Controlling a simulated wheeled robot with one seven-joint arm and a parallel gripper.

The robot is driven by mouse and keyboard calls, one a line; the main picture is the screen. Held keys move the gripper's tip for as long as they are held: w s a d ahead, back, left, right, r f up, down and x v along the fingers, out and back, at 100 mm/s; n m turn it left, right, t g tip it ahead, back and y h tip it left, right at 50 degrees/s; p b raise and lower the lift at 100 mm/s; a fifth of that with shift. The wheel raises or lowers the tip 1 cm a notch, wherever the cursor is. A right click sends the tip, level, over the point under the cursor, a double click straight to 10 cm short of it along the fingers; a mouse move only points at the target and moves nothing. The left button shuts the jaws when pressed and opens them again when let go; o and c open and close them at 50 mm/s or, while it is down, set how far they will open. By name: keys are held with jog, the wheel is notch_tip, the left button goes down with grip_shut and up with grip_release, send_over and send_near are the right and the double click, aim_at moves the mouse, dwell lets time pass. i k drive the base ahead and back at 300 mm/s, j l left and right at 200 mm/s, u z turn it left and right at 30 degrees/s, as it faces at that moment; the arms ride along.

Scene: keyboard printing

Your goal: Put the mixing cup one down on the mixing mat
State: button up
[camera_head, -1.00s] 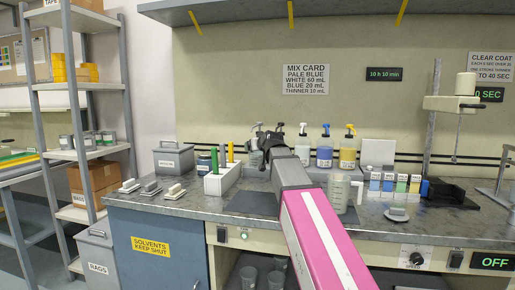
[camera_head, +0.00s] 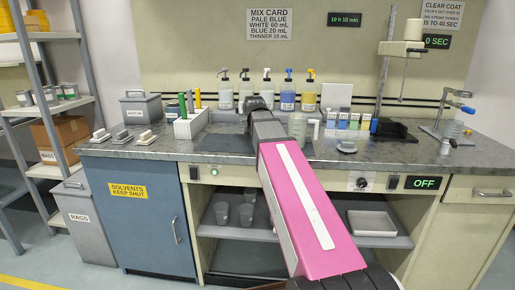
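The mixing mat (camera_head: 224,143) is a dark flat rectangle on the bench top, partly hidden behind my arm. A clear cup with a handle (camera_head: 298,127), which may be mixing cup one, appears upright just right of my arm. Its base is at the mat's right part; I cannot tell whether it touches the mat. My gripper (camera_head: 258,104) is at the far end of my arm, mostly hidden by the dark wrist. Its fingers and any grip are not visible. More grey cups (camera_head: 222,212) stand on the shelf under the bench.
A white marker holder (camera_head: 190,124) is left of the mat. Small colour-labelled containers (camera_head: 342,121) and a dark stand base (camera_head: 395,130) are to the right. The bench front left (camera_head: 150,150) has free room.

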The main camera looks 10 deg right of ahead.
aim_at(245, 143)
jog(key=k+z, duration=0.25)
jog(key=k, duration=0.25)
jog(key=k+l+z, duration=0.25)
jog(key=k, duration=0.2)
jog(key=j+z, duration=0.4)
jog(key=k+j+z, duration=0.1)
jog(key=z, duration=0.25)
jog(key=k+j+z, duration=0.1)
jog(key=j+z, duration=0.3)
jog(key=j, duration=0.95)
jog(key=i, duration=0.05)
